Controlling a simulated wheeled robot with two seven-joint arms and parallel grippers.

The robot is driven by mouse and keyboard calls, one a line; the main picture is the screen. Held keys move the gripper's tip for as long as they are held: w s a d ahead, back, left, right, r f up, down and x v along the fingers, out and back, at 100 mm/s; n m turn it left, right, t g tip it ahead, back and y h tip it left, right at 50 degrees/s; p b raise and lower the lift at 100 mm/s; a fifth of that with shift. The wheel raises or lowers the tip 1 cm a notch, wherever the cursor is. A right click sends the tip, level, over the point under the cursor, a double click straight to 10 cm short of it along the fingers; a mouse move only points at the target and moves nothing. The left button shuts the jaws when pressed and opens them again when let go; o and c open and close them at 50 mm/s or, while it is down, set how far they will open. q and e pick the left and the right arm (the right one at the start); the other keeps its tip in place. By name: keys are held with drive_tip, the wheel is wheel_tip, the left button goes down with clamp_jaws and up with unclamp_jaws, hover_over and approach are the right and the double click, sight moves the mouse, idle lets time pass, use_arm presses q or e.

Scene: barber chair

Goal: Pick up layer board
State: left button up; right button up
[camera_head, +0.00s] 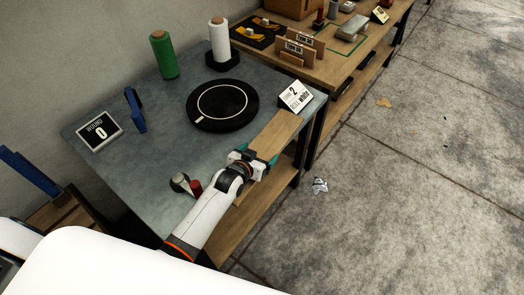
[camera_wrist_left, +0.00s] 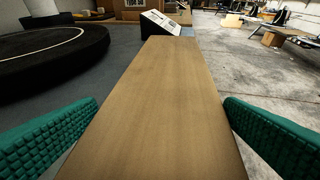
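The layer board is taken to be the long flat wooden board (camera_head: 276,134) along the right edge of the grey table. It runs lengthwise up the middle of the left wrist view (camera_wrist_left: 165,100). My left gripper (camera_head: 253,158) is low over the board's near part, with teal fingers on either side of it. In the left wrist view the fingers of the gripper (camera_wrist_left: 161,108) are spread wide, with narrow gaps to the board's edges. The board's nearest part is hidden under the gripper. My right gripper is not in view.
A black round disc (camera_head: 222,121) lies left of the board. A "2 white" sign (camera_head: 296,96) stands by its far end. Green (camera_head: 164,55) and white (camera_head: 219,40) spools stand behind. A small red object (camera_head: 196,187) is beside my left arm. Open floor (camera_head: 420,170) lies right.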

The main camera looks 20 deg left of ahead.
use_arm(q)
drive_tip(key=c, duration=0.6)
drive_tip(key=shift+r, duration=0.15)
